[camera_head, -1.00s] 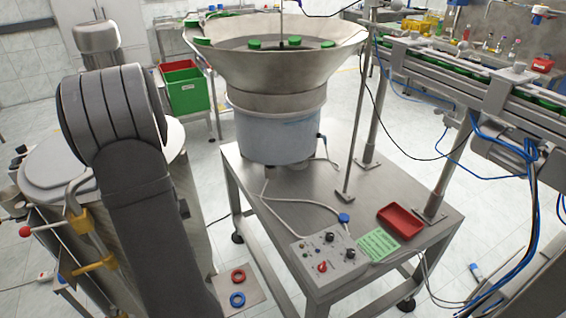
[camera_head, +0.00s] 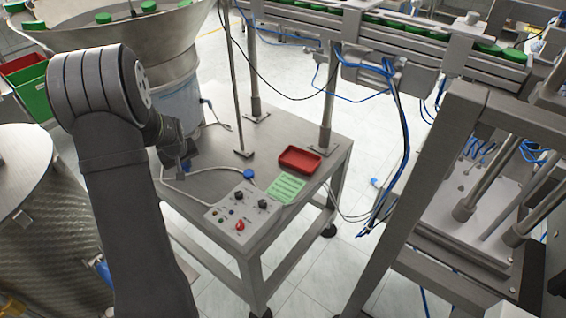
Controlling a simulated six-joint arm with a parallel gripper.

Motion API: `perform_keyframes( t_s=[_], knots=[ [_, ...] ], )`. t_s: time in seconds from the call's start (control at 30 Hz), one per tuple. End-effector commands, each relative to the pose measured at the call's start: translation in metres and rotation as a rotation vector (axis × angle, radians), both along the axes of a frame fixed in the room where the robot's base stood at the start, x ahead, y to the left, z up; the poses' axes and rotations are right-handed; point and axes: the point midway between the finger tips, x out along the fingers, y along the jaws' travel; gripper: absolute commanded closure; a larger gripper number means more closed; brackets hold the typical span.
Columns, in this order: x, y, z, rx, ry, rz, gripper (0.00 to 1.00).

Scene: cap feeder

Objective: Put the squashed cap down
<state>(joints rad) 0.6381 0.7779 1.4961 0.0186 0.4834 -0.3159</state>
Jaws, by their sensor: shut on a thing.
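My gripper (camera_head: 182,165) shows small and partly hidden behind my arm's upper link, left of centre, above the back left of the steel table (camera_head: 225,172). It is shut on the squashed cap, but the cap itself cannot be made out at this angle. A shallow red tray (camera_head: 300,160) lies on the table's right part, to the right of my gripper and well apart from it. The inside of the tray that I can see looks empty.
A control box (camera_head: 240,215) with knobs, a green card (camera_head: 286,187) and a cable lie at the table's front. Upright posts (camera_head: 329,100) stand behind the tray. The feeder bowl (camera_head: 130,50) with green caps is at upper left, a conveyor (camera_head: 400,40) at upper right.

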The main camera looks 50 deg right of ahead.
Motion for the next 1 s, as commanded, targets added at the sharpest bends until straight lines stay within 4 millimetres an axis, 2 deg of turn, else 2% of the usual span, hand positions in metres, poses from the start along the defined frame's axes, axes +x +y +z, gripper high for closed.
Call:
perform_keyframes(
  t_s=[0.03, 0.2, 0.37, 0.6, 0.8, 0.9, 1.0],
  knots=[
    [-0.013, -0.027, -0.001, -0.005, 0.004, -0.029, 1.0],
    [-0.059, -0.105, 0.0, -0.021, 0.02, -0.105, 1.0],
    [-0.114, -0.173, 0.0, -0.033, 0.036, -0.177, 1.0],
    [-0.213, -0.259, 0.001, -0.046, 0.063, -0.279, 1.0],
    [-0.289, -0.306, 0.001, -0.054, 0.082, -0.346, 1.0],
    [-0.316, -0.319, 0.001, -0.055, 0.088, -0.367, 1.0],
    [-0.332, -0.326, 0.001, -0.057, 0.092, -0.38, 1.0]
  ],
)
